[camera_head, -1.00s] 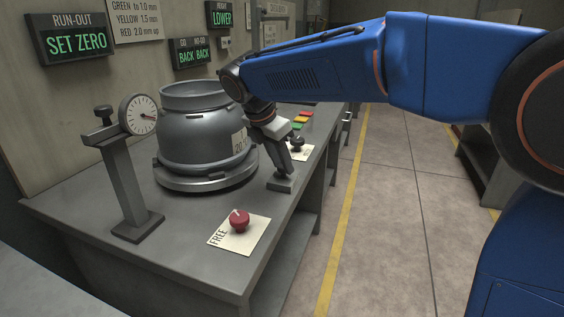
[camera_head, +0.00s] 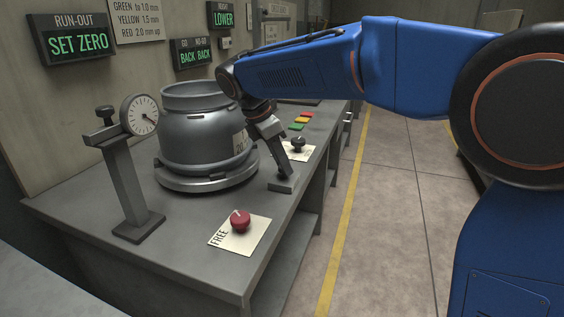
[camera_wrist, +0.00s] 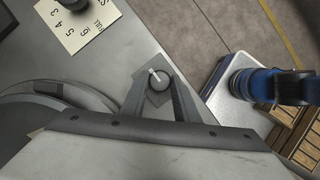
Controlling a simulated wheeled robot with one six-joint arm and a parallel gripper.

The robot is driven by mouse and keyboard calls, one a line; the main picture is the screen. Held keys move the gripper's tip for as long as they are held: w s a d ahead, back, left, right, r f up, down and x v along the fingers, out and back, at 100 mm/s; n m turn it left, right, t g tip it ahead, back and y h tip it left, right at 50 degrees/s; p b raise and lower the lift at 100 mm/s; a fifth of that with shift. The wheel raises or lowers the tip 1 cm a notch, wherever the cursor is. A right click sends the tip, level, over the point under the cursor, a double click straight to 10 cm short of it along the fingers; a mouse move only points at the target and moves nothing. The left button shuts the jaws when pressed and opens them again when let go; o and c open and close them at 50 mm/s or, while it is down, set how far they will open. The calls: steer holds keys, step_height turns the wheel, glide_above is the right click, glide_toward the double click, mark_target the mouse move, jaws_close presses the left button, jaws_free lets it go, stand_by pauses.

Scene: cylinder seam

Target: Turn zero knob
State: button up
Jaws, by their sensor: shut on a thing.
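The zero knob, a small dark round knob with a white pointer line (camera_wrist: 158,78), sits between the fingertips in the wrist view. Its pointer is tilted toward the upper left. My gripper (camera_wrist: 158,92) is shut on it, one finger on each side. In the head view my gripper (camera_head: 275,140) slants down to a small grey block (camera_head: 282,186) near the bench edge; the knob itself is hidden there. A dial gauge (camera_head: 140,115) on a grey post stands at the left, its needle pointing right and down. The run-out sign (camera_head: 78,40) reads SET ZERO.
A grey metal cylinder (camera_head: 200,125) on a round base stands just left of my gripper. A red knob (camera_head: 240,221) on a FREE card is nearer on the bench. A black knob (camera_head: 298,143) and coloured blocks (camera_head: 300,121) lie beyond. The aisle floor is clear.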

steer(key=o, duration=1.1)
steer(key=shift+c, duration=0.2)
steer(key=shift+r, duration=0.1)
steer(key=v, duration=1.7)
steer(key=shift+r, duration=0.1)
